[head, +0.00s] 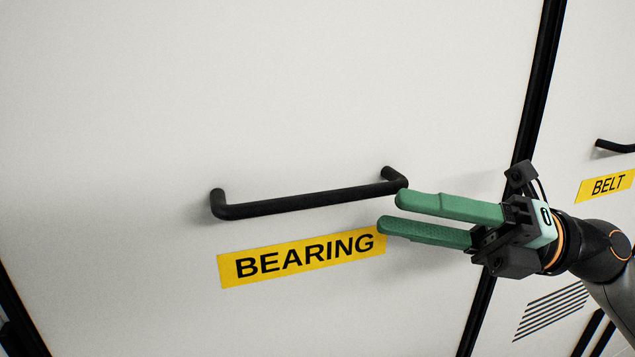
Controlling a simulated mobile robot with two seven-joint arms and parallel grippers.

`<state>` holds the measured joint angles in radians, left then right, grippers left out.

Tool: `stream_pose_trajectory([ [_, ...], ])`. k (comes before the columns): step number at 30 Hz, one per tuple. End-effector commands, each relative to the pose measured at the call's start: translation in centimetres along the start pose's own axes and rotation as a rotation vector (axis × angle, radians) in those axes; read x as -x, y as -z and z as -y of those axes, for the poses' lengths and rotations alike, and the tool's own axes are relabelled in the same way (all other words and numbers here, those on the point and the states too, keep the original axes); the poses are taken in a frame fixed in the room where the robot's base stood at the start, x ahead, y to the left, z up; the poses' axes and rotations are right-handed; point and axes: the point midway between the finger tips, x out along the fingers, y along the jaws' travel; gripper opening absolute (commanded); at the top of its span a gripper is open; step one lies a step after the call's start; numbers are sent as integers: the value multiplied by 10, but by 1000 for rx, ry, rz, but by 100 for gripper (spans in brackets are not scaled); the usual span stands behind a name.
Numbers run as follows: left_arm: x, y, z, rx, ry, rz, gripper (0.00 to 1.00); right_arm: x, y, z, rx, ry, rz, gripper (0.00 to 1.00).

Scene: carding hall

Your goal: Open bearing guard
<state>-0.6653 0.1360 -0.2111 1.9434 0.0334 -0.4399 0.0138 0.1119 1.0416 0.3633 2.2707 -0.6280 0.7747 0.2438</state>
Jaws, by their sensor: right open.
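The bearing guard (150,120) is a large pale panel with a black bar handle (300,203) and a yellow label reading BEARING (302,257) below it. The panel looks closed, with dark edges at both sides. My right gripper (388,212) comes in from the right, with two green fingers pointing left. It is open with a narrow gap and empty. Its fingertips are near the right end of the handle, just above and beside the label's right end. I cannot tell whether the upper finger touches the handle. My left gripper is not in view.
To the right, past a black vertical seam (537,90), is another pale panel with a yellow BELT label (606,186), a black handle (615,147) and dark vent slots (551,309). The front of the bearing panel is clear left of my gripper.

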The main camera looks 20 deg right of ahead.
Motion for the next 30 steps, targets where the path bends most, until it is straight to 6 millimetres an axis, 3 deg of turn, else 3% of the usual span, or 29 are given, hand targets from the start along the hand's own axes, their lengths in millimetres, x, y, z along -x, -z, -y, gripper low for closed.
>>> stream_pose_trajectory([
  [9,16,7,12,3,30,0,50,-39,-2,-4,1,-3,0,47],
  [18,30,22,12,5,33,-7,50,-72,-2,-4,1,-4,0,47],
  [30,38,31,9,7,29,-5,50,-93,0,-1,-2,-2,1,47],
])
